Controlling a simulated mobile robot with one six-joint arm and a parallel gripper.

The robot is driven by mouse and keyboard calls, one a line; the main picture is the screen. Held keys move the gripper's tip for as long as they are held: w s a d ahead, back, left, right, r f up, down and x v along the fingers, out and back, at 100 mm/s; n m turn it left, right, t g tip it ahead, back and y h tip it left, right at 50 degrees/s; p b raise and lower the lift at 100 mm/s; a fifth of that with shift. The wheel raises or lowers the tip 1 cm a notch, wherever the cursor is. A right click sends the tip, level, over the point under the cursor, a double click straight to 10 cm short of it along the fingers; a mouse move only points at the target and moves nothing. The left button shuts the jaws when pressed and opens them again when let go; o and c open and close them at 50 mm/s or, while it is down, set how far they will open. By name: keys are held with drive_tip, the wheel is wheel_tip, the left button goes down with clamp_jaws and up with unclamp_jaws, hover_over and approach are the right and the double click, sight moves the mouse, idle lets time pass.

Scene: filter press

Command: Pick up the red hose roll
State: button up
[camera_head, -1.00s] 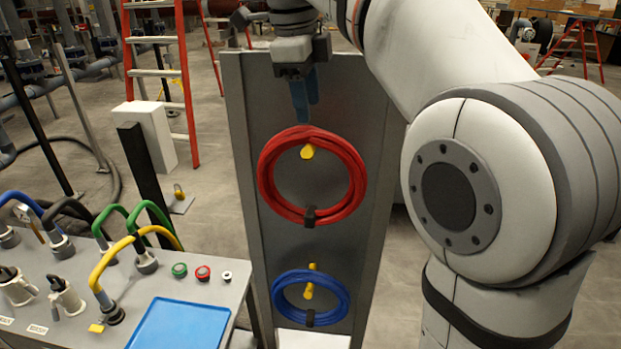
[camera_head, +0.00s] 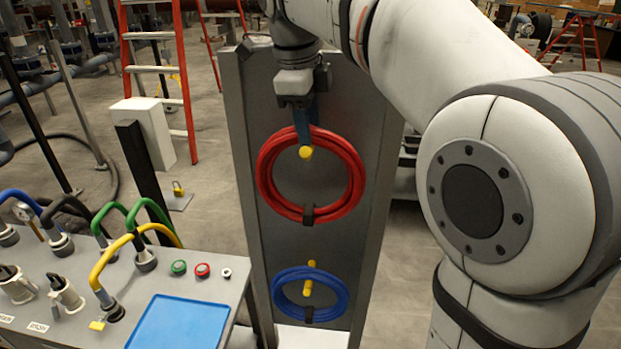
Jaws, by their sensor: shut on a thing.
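The red hose roll (camera_head: 352,172) hangs at a yellow peg (camera_head: 305,152) on the upper part of a grey upright panel (camera_head: 245,140). A black strap binds the bottom of the roll. My gripper (camera_head: 303,128) points down at the top of the roll, just above the peg. Its blue fingers are shut on the top of the red hose roll. The fingers hide part of the hose there, and I cannot tell whether the roll still rests on the peg.
A blue hose roll (camera_head: 345,292) hangs on a lower yellow peg on the same panel. At the left is a bench (camera_head: 200,282) with a blue tray (camera_head: 178,325), coloured hoses and buttons. A red ladder (camera_head: 190,90) and a white box (camera_head: 150,130) stand behind.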

clamp_jaws()
drive_tip(key=shift+s+r, duration=0.1)
drive_tip(key=shift+r, duration=0.05)
